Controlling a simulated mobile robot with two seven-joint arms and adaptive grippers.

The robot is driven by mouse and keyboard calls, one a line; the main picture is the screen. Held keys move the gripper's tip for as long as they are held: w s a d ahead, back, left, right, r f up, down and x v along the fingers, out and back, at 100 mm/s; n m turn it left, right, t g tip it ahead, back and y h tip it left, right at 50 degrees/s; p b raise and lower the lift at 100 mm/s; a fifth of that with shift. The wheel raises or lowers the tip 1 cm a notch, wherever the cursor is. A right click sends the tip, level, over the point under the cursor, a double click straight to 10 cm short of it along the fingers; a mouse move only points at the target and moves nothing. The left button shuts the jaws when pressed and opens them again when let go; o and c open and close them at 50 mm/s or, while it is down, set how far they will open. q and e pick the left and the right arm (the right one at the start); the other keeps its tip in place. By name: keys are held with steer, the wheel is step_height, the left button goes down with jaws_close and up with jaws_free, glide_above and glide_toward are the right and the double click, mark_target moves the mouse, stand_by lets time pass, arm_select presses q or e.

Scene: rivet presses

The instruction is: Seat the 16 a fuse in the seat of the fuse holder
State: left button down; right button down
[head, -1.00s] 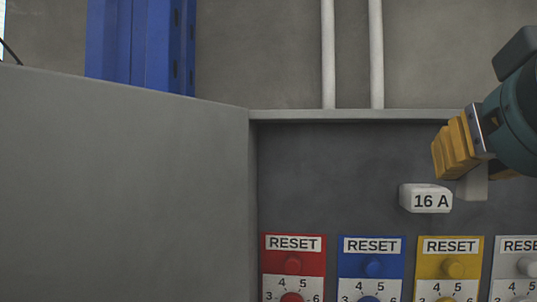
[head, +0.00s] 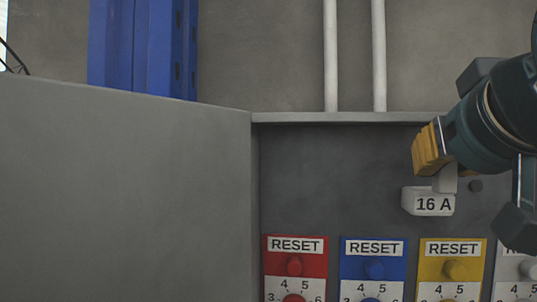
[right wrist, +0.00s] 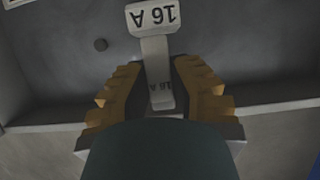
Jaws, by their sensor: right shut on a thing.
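The 16 A fuse (head: 446,180) is a light grey piece in my right gripper (head: 431,150). In the right wrist view the fuse (right wrist: 157,65), with small "16 A" lettering, stands between the yellow ridged fingers of the gripper (right wrist: 160,92). The fuse holder (head: 428,203) is a white block marked "16 A" on the dark grey panel; it also shows upside down in the right wrist view (right wrist: 152,17). The fuse's far end meets or overlaps the holder's edge. I cannot tell whether it is inside the seat, which is hidden. My left gripper is not in view.
Red (head: 295,262), blue (head: 373,262) and yellow (head: 452,262) RESET units stand below the holder, with a white one at the right edge. A dark round knob (head: 476,186) is right of the holder. A large grey cabinet door (head: 125,200) fills the left.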

mark_target(418, 181)
steer(key=shift+w+d+p, duration=0.2)
steer(key=shift+w+d, duration=0.05)
steer(key=shift+w, duration=0.8)
steer(key=shift+w+d+p, duration=0.2)
steer(key=shift+w+d, duration=0.05)
steer(key=shift+w, duration=0.75)
steer(key=shift+f+b, duration=1.05)
steer(key=shift+f, duration=0.15)
steer(key=c, duration=0.9)
jaws_free()
steer(key=shift+f, duration=0.1)
steer(key=shift+s+a+r, duration=0.1)
steer(key=shift+s+r, duration=0.15)
steer(key=shift+s, duration=0.05)
steer(key=v, duration=1.1)
steer(key=shift+s, duration=0.1)
